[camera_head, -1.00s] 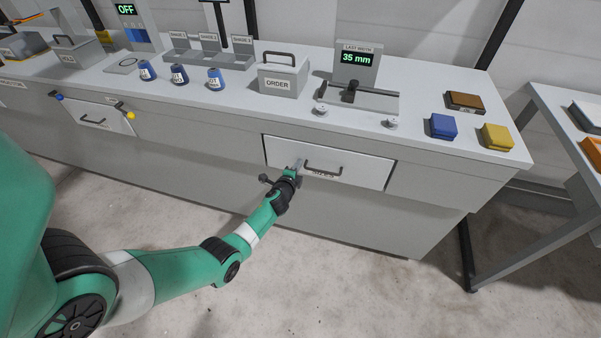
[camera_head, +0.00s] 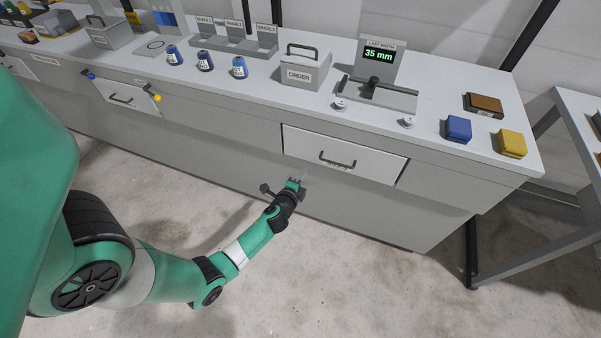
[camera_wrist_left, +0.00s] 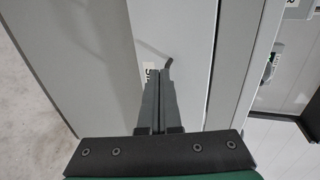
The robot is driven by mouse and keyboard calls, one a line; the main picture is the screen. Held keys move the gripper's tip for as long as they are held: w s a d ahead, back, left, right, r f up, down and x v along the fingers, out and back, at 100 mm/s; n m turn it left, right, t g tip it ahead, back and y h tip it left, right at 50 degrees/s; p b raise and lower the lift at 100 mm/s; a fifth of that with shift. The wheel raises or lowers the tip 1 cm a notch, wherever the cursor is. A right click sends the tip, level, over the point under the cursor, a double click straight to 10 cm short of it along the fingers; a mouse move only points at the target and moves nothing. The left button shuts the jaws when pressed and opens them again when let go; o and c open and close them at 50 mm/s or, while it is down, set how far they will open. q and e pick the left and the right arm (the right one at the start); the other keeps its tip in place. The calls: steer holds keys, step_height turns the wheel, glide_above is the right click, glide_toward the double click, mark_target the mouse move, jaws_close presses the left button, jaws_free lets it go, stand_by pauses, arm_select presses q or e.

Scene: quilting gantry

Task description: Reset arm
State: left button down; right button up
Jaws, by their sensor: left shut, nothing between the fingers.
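My left gripper (camera_head: 300,178) is shut and empty in front of the bench, below and left of the handle of the right drawer (camera_head: 375,161). It is apart from the handle in the head view. In the left wrist view its two fingers (camera_wrist_left: 158,75) lie together, with the drawer front (camera_wrist_left: 185,45) and part of a dark handle (camera_wrist_left: 168,67) beyond the tips. The drawer looks closed or nearly so. My right gripper is in neither view.
The bench top (camera_head: 330,118) carries an ORDER box (camera_head: 303,72), a gauge reading 35 mm (camera_head: 380,56), thread spools (camera_head: 205,62), a blue block (camera_head: 458,129) and a yellow block (camera_head: 511,143). A side table (camera_head: 570,100) stands at right. The floor (camera_head: 330,285) before the bench is clear.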

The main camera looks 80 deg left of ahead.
arm_select(q)
steer(key=shift+v, duration=1.1)
steer(key=shift+f, duration=0.15)
steer(key=shift+d, duration=0.1)
